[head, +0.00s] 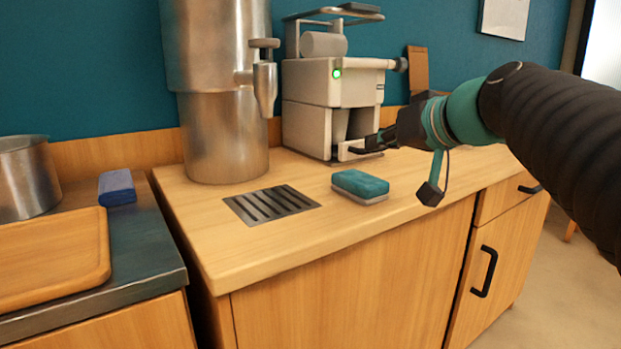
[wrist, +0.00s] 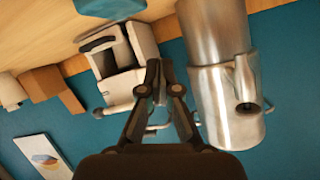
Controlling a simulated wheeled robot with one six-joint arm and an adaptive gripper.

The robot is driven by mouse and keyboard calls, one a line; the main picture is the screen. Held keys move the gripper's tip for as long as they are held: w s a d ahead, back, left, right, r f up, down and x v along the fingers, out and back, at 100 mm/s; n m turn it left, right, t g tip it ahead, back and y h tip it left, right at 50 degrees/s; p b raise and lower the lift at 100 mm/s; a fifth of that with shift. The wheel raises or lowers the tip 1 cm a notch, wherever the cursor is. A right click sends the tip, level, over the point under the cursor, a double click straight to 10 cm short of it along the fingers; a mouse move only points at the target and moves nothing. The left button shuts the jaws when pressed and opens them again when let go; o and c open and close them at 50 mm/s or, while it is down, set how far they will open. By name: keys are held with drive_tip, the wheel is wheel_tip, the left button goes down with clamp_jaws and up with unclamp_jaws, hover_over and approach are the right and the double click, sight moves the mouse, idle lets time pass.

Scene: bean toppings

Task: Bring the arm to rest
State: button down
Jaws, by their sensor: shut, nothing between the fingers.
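My gripper (head: 367,145) is at the end of my dark arm, which reaches in from the right in the head view. It is above the wooden counter, in front of the coffee machine (head: 308,106). In the wrist view my gripper (wrist: 157,66) has its fingers together and holds nothing. The wrist view is upside down, with the coffee machine (wrist: 120,62) beyond the fingertips and the metal urn (wrist: 222,90) to their right. Whether the fingertips touch the machine cannot be told.
A teal sponge (head: 360,184) lies on the counter (head: 240,245) below my gripper, near a drain grate (head: 271,204). The metal urn (head: 220,90) stands left. A blue block (head: 117,187), a pot (head: 25,178) and a wooden board (head: 55,258) are further left. The front-left counter is clear.

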drive_tip(key=s+d+f+m+g+h, duration=0.1)
drive_tip(key=s+f+g+h, duration=0.1)
drive_tip(key=s+f, duration=0.5)
drive_tip(key=s+d+f+g+h, duration=0.2)
drive_tip(key=s+f, duration=0.5)
drive_tip(key=f, duration=0.6)
drive_tip(key=s+d+f+m+g+h, duration=0.1)
drive_tip(key=s+f+g+h, duration=0.1)
drive_tip(key=s+f, duration=0.5)
wheel_tip(320, 180, down, 4)
drive_tip(key=shift+s+d+r+m+h, duration=0.15)
drive_tip(key=shift+s+d+m+h, duration=0.15)
drive_tip(key=shift+d, duration=0.1)
